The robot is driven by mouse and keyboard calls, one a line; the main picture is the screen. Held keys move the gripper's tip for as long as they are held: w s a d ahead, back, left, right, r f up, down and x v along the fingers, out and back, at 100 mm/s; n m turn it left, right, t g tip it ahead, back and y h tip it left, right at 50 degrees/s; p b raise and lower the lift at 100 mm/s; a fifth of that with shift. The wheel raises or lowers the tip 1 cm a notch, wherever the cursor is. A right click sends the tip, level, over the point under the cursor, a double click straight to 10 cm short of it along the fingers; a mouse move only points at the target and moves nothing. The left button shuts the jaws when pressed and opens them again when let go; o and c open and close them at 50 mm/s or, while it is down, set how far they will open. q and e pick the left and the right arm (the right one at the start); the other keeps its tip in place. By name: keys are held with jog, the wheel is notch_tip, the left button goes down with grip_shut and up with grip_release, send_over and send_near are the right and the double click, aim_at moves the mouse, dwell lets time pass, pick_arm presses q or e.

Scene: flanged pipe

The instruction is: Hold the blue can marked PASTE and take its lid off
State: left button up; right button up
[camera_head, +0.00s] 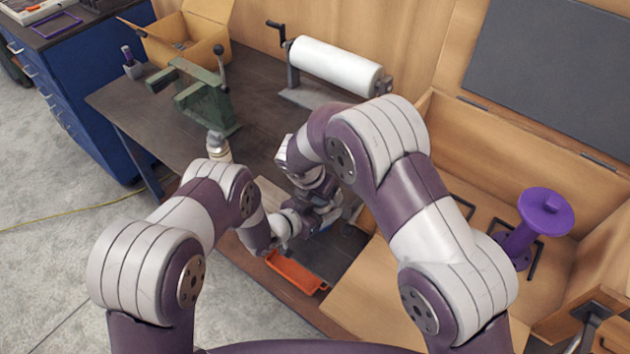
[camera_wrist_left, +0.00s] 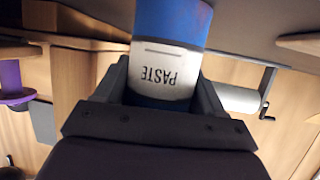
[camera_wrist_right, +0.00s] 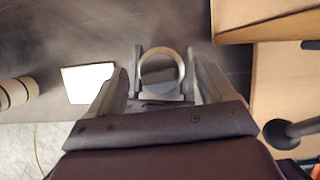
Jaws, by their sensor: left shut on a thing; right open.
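The blue can (camera_wrist_left: 180,20), with a white label reading PASTE, fills the upper middle of the left wrist view, where its lettering is upside down. My left gripper (camera_head: 292,222) is shut on the can, its fingers on both sides. The can's lid does not show clearly; one end of the can is hidden behind the gripper's body. In the head view, my arms mostly hide the can. My right gripper (camera_wrist_right: 155,85) is open. A grey ring-shaped thing (camera_wrist_right: 160,64) shows between and beyond its fingers; I cannot tell what it is or whether they touch it.
A green vise (camera_head: 205,100), a white roll on a stand (camera_head: 335,66) and a cardboard box (camera_head: 180,40) are at the back. A pale can (camera_head: 218,148) stands near the table's left edge. An orange tray (camera_head: 297,275) lies in front. A wooden crate (camera_head: 520,145) with a purple spool (camera_head: 545,211) is right.

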jog(key=shift+w+d+f, duration=0.1)
jog(key=shift+w+f, duration=0.1)
jog(key=shift+f, duration=0.35)
jog(key=c, duration=1.3)
jog(key=shift+o, duration=0.2)
jog(key=shift+r, duration=0.2)
jog(key=shift+r, duration=0.9)
notch_tip(320, 180, up, 4)
jog(key=shift+r, duration=0.1)
pick_arm(q)
jog(key=o, duration=1.6)
